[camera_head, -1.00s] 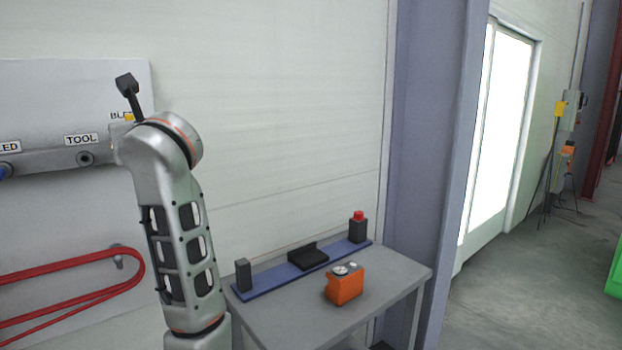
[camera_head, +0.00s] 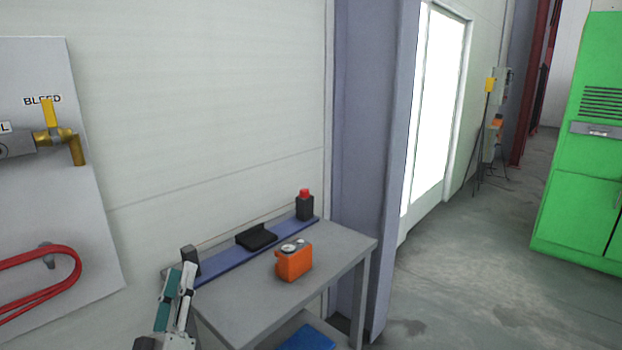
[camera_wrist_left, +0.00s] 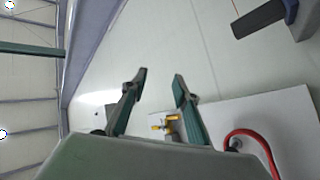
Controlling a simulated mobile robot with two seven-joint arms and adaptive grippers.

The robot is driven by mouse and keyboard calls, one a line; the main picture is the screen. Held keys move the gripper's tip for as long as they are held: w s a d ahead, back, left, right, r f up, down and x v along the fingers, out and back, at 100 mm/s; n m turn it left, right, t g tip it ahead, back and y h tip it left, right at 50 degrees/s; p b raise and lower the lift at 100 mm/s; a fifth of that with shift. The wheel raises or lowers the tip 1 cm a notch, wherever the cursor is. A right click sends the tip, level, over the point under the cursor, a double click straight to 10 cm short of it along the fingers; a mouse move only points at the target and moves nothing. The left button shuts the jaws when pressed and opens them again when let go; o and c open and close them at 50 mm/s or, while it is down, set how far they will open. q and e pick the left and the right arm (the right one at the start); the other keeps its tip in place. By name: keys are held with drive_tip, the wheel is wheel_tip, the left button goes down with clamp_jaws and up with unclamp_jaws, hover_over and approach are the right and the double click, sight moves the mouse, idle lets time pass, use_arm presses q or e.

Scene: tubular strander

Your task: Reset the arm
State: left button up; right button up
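My left gripper (camera_head: 180,278) shows at the lower left of the head view, pointing up by the left end of the blue rail on the grey table. In the left wrist view its two teal-and-grey fingers (camera_wrist_left: 160,73) stand apart with nothing between them. From the head view I cannot tell whether it touches the table or rail. My right gripper is in neither view.
The grey table (camera_head: 328,258) carries a blue rail (camera_head: 212,265) with black blocks and an orange device (camera_head: 294,263). A wall panel (camera_head: 85,215) holds a brass valve (camera_head: 54,137) and red hose (camera_head: 78,268). A green cabinet (camera_head: 575,190) stands right; the floor before it is clear.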

use_arm(q)
drive_tip(key=s+d+f+m+g+h, duration=0.1)
drive_tip(key=d+f+m+g+h, duration=0.15)
drive_tip(key=f, duration=0.35)
drive_tip(key=s+d+f+m+g+h, duration=0.1)
drive_tip(key=s+d+f+m, duration=0.15)
drive_tip(key=f, duration=0.35)
drive_tip(key=s+d+f+m+g, duration=0.1)
drive_tip(key=s+f+m+g, duration=0.2)
drive_tip(key=s+f, duration=0.7)
drive_tip(key=s+f+m+g, duration=0.4)
drive_tip(key=s+f, duration=0.6)
drive_tip(key=f, duration=0.7)
drive_tip(key=g, duration=0.2)
drive_tip(key=shift+d+f+g+h, duration=0.35)
drive_tip(key=shift+f, duration=0.05)
